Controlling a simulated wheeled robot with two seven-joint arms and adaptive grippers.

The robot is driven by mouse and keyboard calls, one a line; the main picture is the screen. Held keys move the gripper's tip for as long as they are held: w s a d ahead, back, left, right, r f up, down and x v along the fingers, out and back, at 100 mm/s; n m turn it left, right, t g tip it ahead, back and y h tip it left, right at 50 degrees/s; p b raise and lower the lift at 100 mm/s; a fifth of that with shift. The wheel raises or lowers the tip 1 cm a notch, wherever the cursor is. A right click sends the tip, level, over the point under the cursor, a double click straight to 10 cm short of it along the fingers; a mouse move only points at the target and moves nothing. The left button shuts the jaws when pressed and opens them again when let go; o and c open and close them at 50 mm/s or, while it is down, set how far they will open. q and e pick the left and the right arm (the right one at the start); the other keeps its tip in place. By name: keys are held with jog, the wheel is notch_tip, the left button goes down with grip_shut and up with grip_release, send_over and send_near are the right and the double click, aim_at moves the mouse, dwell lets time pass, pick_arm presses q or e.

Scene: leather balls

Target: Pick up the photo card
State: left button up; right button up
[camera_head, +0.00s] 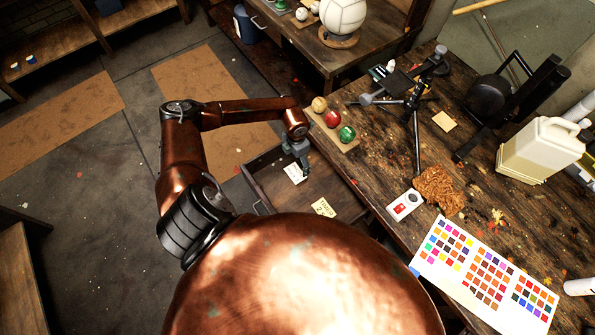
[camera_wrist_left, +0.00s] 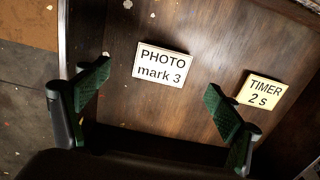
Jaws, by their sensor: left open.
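The photo card (camera_wrist_left: 162,65) is a white card reading "PHOTO mark 3". It lies flat on the brown wooden bottom of an open drawer (camera_head: 262,195), and it also shows in the head view (camera_head: 294,173). My left gripper (camera_head: 304,166) is over the drawer, close to the card. In the left wrist view its two green-padded fingers (camera_wrist_left: 160,95) are spread wide, with the card beyond and between them, not touched. A pale yellow card reading "TIMER 2 s" (camera_wrist_left: 262,91) lies to the right of the photo card, near the right finger. My right gripper is not in view.
The drawer sits beside a cluttered workbench (camera_head: 380,185). Three balls, including a red ball (camera_head: 333,118), rest on a board by the bench's edge. A colour chart (camera_head: 483,275) and a white jug (camera_head: 538,150) are farther right. Floor mats (camera_head: 215,90) lie left.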

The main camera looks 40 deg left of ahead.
aim_at(297, 172)
pick_arm(q)
jog(key=f, duration=0.7)
jog(key=shift+s+d+f+p, duration=0.15)
jog(key=shift+d+f+p, duration=0.1)
jog(key=shift+p, duration=0.05)
jog(key=shift+c, duration=0.7)
jog(key=c, duration=0.9)
jog(key=shift+r, duration=0.1)
